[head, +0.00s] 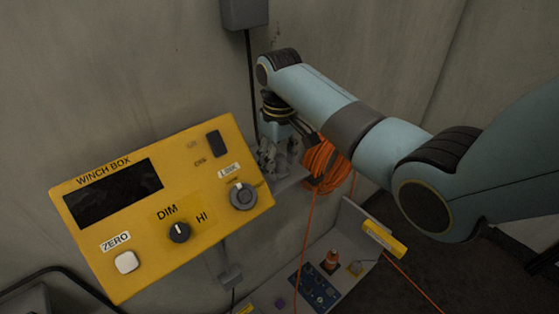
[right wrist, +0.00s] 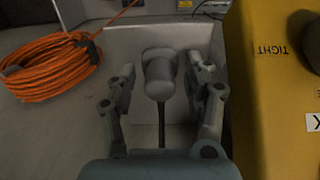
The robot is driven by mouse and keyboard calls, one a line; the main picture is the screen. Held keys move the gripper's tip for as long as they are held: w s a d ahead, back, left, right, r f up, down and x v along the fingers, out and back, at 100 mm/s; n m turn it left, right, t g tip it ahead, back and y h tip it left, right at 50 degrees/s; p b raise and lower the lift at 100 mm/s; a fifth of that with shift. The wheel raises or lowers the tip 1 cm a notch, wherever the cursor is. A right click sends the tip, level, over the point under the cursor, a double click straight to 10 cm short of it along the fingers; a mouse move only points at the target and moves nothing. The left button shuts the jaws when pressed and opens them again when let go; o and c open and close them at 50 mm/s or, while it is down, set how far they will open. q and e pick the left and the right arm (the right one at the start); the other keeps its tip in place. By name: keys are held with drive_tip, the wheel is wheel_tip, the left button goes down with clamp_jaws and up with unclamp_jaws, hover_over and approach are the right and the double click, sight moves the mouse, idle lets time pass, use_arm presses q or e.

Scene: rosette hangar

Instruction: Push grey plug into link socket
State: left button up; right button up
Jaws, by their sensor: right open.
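The yellow winch box (head: 160,205) stands tilted at the left in the head view. Its round link socket (head: 243,196) is near its right edge, under the LINK label, and looks empty. My right gripper (head: 275,160) is just right of the box, pointing down over a grey shelf. In the right wrist view the grey plug (right wrist: 160,72) stands between the open fingers of this gripper (right wrist: 161,66), with a dark cable below it. A gap shows on the left; contact on the right is unclear. The plug cannot be told from the fingers in the head view. My left gripper is not in view.
An orange cable coil (head: 326,165) hangs right of the gripper; it also shows in the right wrist view (right wrist: 48,68). Below is a grey tray (head: 350,222) with small parts. The winch box's yellow side (right wrist: 262,100) stands close beside the fingers.

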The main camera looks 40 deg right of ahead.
sight(280, 157)
drive_tip(key=shift+c, duration=0.3)
idle(0.5)
clamp_jaws()
drive_tip(key=shift+r, duration=0.1)
drive_tip(key=shift+r, duration=2.85)
